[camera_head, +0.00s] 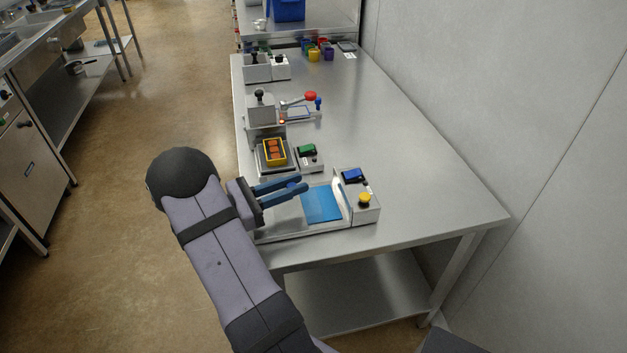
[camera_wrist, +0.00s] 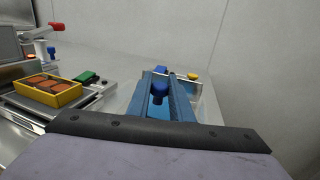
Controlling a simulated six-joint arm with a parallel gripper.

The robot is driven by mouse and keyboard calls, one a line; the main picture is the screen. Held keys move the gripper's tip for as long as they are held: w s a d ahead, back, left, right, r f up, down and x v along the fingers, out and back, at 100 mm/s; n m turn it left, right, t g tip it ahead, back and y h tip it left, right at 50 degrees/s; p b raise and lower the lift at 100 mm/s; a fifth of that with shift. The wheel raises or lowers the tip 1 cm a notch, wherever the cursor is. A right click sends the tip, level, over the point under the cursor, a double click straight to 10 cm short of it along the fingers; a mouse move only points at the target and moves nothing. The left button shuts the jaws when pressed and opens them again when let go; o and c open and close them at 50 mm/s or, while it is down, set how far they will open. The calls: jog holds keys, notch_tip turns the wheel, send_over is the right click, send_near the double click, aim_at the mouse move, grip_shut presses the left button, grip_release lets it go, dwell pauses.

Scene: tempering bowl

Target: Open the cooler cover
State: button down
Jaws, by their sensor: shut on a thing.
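The cooler (camera_head: 320,203) is a pale low unit with a bright blue plate at the front of the steel table. A control box (camera_head: 362,205) with a blue display and a yellow knob stands at its right side. My gripper (camera_head: 302,185) reaches over the cooler from the left with its blue fingers. In the wrist view, a dark blue knob (camera_wrist: 159,90) sits between the fingers, and my gripper (camera_wrist: 160,79) is shut on it. The cover itself is hard to make out, and I cannot tell its angle.
A red-knobbed lever (camera_head: 310,96) stands farther back. The table's right part is clear up to the wall.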

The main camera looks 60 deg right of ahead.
jog(key=w+a, duration=0.3)
jog(key=shift+w+a, duration=0.25)
jog(key=c, duration=1.6)
grip_release()
jog(key=b+v, duration=0.1)
jog(key=v, duration=0.5)
jog(key=shift+w+a, duration=0.3)
jog(key=shift+a, duration=0.25)
